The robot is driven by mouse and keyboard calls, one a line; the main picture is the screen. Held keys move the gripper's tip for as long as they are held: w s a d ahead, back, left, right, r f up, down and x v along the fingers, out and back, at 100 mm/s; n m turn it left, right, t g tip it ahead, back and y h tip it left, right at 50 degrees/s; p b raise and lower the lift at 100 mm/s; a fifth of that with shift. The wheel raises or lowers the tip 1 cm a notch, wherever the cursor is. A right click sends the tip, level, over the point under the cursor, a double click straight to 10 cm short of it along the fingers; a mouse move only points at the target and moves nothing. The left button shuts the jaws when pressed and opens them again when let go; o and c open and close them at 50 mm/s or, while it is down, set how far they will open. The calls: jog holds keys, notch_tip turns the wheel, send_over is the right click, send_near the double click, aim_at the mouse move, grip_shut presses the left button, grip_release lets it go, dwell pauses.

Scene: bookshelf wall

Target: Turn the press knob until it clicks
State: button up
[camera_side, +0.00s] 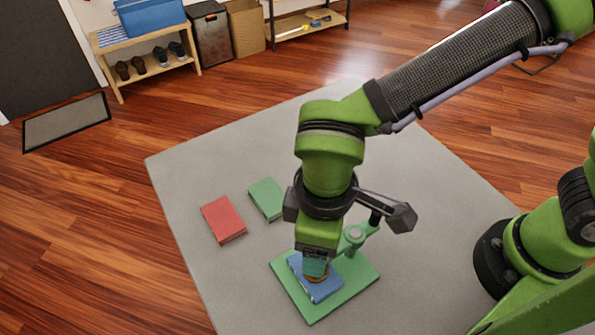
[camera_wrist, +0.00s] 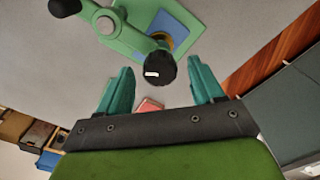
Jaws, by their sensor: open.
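The press has a green base plate (camera_side: 350,295) and a green post (camera_side: 356,236) on the grey table. A blue book (camera_side: 325,289) lies flat on the plate, with a round brass-coloured part above it. In the wrist view the press knob (camera_wrist: 160,69) is black and round with a white mark, at the end of the press's green arm (camera_wrist: 130,38). My gripper (camera_wrist: 160,64) is open, its teal fingers on either side of the knob with gaps visible. In the side view my gripper (camera_side: 315,268) points down over the book and hides the knob.
A red book (camera_side: 223,219) and a green book (camera_side: 266,199) lie flat on the table, left of the press. The table (camera_side: 190,165) is clear around them. A shoe bench (camera_side: 145,67) and bins stand beyond it on the wooden floor.

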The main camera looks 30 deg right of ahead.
notch_tip(320, 180, up, 17)
jog(key=shift+f, duration=0.15)
jog(key=shift+w, duration=0.1)
dwell(0.4)
notch_tip(320, 180, down, 17)
jog(key=n, duration=1.2)
jog(key=shift+c, duration=0.5)
jog(key=c, duration=1)
